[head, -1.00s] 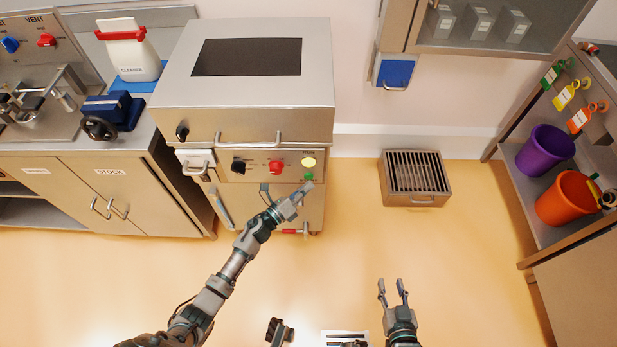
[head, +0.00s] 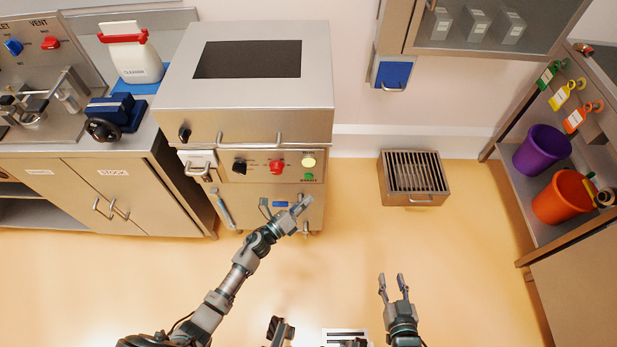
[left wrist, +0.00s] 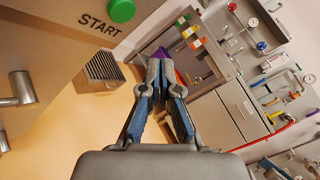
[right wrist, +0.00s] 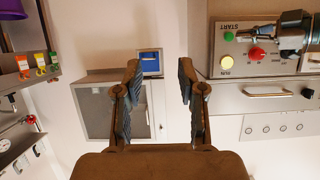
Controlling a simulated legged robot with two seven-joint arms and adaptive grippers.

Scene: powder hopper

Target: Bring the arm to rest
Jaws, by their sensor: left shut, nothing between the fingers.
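My left gripper (head: 303,205) is shut and empty in the head view, in front of the steel machine's lower door. It sits below the control panel with the green START button (head: 309,177), apart from the button. In the left wrist view its fingers (left wrist: 160,68) meet, and the green button (left wrist: 121,10) shows at upper left. My right gripper (head: 394,283) is open and empty above the floor at lower right of centre. In the right wrist view its fingers (right wrist: 158,85) stand wide apart with nothing between them.
The steel machine (head: 240,100) carries a red knob (head: 277,167) and a lit yellow lamp (head: 308,161). A floor grate box (head: 413,178) stands right of it. Shelves with a purple bucket (head: 541,150) and an orange bucket (head: 566,196) are at right. The floor between is clear.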

